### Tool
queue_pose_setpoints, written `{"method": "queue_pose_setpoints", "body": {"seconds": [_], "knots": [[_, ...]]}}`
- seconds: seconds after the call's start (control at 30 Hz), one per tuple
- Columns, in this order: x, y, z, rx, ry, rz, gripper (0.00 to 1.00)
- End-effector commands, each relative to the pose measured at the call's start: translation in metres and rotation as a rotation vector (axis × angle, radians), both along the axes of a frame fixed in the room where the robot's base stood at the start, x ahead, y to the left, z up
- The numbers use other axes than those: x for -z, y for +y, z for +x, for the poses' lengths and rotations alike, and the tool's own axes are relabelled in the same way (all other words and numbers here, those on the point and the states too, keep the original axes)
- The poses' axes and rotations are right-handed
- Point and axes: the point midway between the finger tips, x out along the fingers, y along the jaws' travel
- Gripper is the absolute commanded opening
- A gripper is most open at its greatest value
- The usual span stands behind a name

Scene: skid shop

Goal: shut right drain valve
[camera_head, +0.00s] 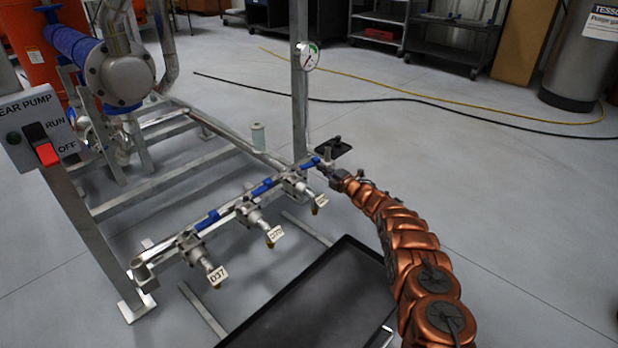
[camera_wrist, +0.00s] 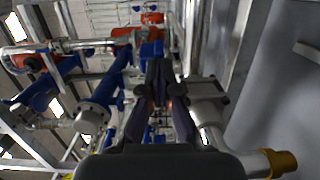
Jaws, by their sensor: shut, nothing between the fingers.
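The right drain valve (camera_head: 298,186) is at the far right end of a steel pipe. It has a blue lever handle (camera_head: 311,163) that lies roughly along the pipe, and a brass-tipped outlet pointing down. My gripper (camera_head: 329,170) is at the right end of this handle, low beside the valve; contact cannot be told. In the wrist view my dark fingers (camera_wrist: 162,88) are close together with nothing seen between them. A blue part (camera_wrist: 151,50) lies just beyond the fingertips. The valve body (camera_wrist: 207,97) is right of the fingers, with its brass tip (camera_wrist: 281,162) lower right.
Two similar valves with blue handles, the middle one (camera_head: 250,213) and the left one (camera_head: 192,247), sit on the same pipe. A black tray (camera_head: 310,300) is on the floor below. A gauge post (camera_head: 299,100) stands behind. The floor at right is clear, apart from hoses farther back.

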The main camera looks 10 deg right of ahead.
Motion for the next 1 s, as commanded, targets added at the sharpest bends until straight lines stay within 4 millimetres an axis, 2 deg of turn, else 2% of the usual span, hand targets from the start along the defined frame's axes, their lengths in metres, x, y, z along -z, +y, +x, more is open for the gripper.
{"method": "queue_pose_setpoints", "body": {"seconds": [0.4, 1.0], "knots": [[0.002, 0.004, 0.014, -0.004, 0.000, 0.001, 0.00], [0.000, 0.004, 0.016, -0.004, 0.001, 0.002, 0.00]]}}
